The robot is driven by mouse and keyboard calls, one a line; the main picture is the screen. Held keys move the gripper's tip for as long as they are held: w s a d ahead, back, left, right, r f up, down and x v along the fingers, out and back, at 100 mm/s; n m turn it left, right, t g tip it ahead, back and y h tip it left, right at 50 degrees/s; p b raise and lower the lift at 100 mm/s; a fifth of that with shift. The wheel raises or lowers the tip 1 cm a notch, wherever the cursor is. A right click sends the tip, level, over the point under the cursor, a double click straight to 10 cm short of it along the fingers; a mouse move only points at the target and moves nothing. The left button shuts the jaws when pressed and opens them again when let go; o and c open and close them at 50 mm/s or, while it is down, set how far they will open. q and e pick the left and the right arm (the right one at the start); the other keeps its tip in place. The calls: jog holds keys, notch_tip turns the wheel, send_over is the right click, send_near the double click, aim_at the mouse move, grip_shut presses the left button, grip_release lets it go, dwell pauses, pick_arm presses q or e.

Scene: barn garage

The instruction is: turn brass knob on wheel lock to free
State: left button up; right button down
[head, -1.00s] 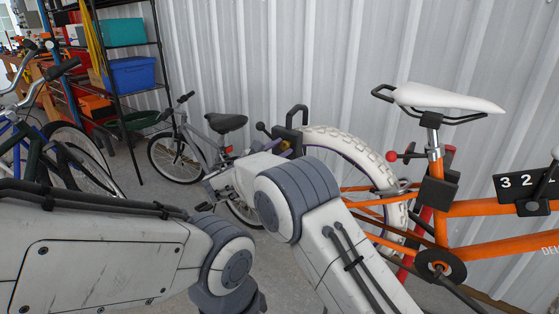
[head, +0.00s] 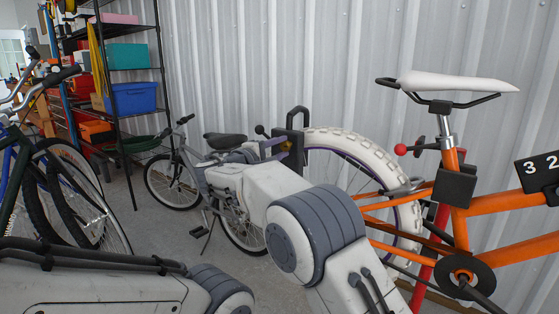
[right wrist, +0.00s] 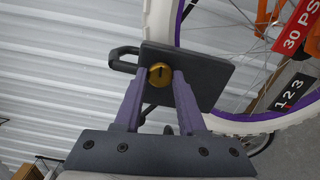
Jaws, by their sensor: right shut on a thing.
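The wheel lock is a dark grey plate (right wrist: 200,75) with a shackle (right wrist: 122,58) at its left, beside the white-tyred wheel (right wrist: 158,20) in the right wrist view. The round brass knob (right wrist: 160,76), with a dark slot, is on the plate's face. My right gripper (right wrist: 159,82) has its purple fingers shut on the knob, one on each side. In the head view the lock (head: 292,142) stands at the left edge of the white tyre (head: 365,150), with my right gripper (head: 280,149) against it; the knob is hidden there. My left gripper is out of view.
The orange bike (head: 458,190) with a white saddle (head: 465,85) stands right. A grey bike (head: 190,165) stands behind my right arm, and other bikes (head: 60,190) at left. A corrugated wall (head: 250,60) closes the back; shelves (head: 130,70) stand back left.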

jog(key=shift+f+m+b, duration=0.1)
jog(key=shift+m+b, duration=0.6)
jog(key=shift+m, duration=0.1)
jog(key=c, duration=0.5)
grip_release()
jog(key=b+v, duration=0.3)
jog(key=v, duration=0.7)
jog(key=shift+s+a, duration=0.2)
jog(key=shift+s, duration=0.05)
